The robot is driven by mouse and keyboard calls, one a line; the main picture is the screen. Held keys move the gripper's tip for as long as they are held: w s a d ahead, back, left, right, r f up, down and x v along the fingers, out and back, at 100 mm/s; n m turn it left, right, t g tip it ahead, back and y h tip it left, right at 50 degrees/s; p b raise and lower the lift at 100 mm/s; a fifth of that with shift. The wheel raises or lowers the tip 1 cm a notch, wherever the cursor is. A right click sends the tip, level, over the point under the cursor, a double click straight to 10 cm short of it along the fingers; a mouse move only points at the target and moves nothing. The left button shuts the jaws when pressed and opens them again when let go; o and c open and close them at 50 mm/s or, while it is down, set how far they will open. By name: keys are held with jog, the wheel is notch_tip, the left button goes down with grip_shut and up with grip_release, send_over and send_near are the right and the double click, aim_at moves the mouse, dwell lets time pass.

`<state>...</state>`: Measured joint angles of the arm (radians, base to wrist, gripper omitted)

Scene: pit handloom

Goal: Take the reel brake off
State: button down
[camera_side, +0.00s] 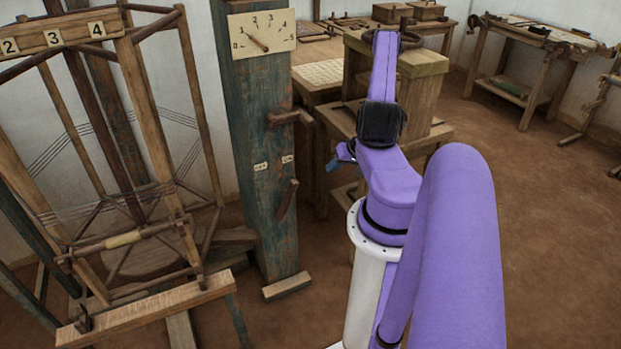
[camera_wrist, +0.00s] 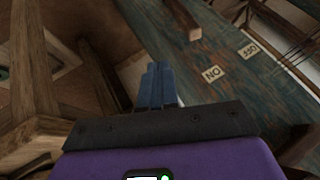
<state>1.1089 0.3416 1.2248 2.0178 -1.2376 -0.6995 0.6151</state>
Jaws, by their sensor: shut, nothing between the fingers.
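A dark wooden lever (camera_side: 287,199) sits low on the front of the blue-green post (camera_side: 258,225). Its upper end leans right, toward the right one of two small labels (camera_side: 287,159). In the wrist view, which is turned over, the lever (camera_wrist: 183,18) is at the top edge, partly cut off. Its end points toward the label that reads ON upside down (camera_wrist: 212,73); the other label (camera_wrist: 249,49) seems to read OFF. My gripper (camera_side: 338,157) is right of the post, apart from the lever. Its blue fingers (camera_wrist: 157,82) are shut and empty.
A wooden peg handle (camera_side: 290,117) sticks out of the post above the labels, below a dial (camera_side: 262,33). The threaded reel frame (camera_side: 120,150) stands left. A wooden stand (camera_side: 400,90) is close behind my gripper. Open floor lies right.

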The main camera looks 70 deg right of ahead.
jog(key=w+a+f, duration=0.1)
jog(key=w+f, duration=0.6)
jog(key=w, duration=0.2)
jog(key=shift+w+a+f, duration=0.15)
jog(key=shift+w+a, duration=0.1)
jog(key=shift+a, duration=0.1)
